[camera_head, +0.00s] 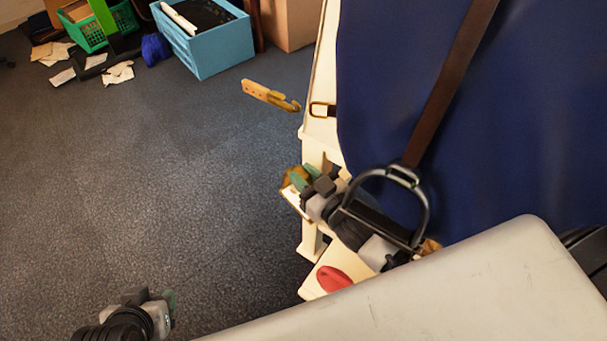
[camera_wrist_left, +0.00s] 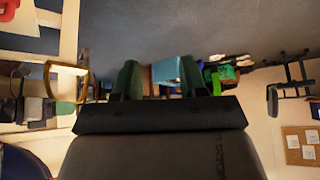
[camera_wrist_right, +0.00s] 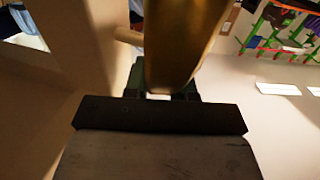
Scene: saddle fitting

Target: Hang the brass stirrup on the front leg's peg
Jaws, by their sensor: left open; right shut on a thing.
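My right gripper (camera_head: 306,186) is shut on the brass stirrup (camera_head: 290,178), beside the stand's cream front leg (camera_head: 316,155). In the left wrist view, which is upside down, the brass stirrup (camera_wrist_left: 87,84) shows as a loop by that gripper's green finger. In the right wrist view the brass (camera_wrist_right: 185,45) fills the middle, close up. A short pale peg (camera_wrist_right: 129,37) shows just left of it, apparently behind; contact cannot be told. My left gripper (camera_head: 172,305) is at the bottom left, open and empty, over the floor.
A dark stirrup (camera_head: 425,205) hangs on a brown strap (camera_head: 450,85) over the blue pad (camera_head: 390,100), in front of my right gripper. A tan hooked piece (camera_head: 268,94) is left of the leg. A red object (camera_head: 333,278) lies low. Carpet (camera_head: 150,190) at left is clear.

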